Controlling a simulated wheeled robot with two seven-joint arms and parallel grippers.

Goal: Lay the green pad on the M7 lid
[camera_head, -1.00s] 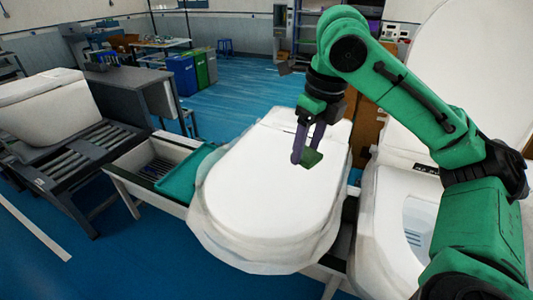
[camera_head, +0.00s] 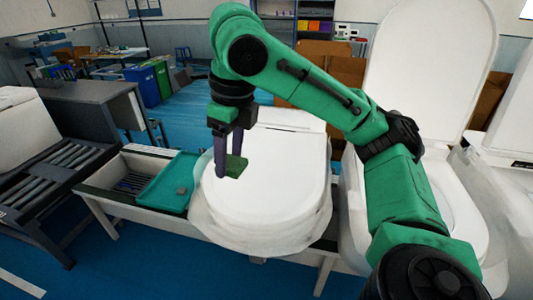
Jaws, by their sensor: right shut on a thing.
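The green pad (camera_head: 236,166) is a small dark green piece held between the fingers of my right gripper (camera_head: 229,168). My right gripper points down and is shut on the pad. In the picture, the pad is over the left part of a closed white toilet lid (camera_head: 280,190). I cannot tell how far the pad is above the lid. No M7 mark is readable on the lid. My left gripper is not in view.
A teal tray (camera_head: 166,186) with a small grey piece (camera_head: 181,191) lies left of the closed toilet. A toilet with its lid raised (camera_head: 430,60) stands to the right. A roller conveyor (camera_head: 45,180) is at the left.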

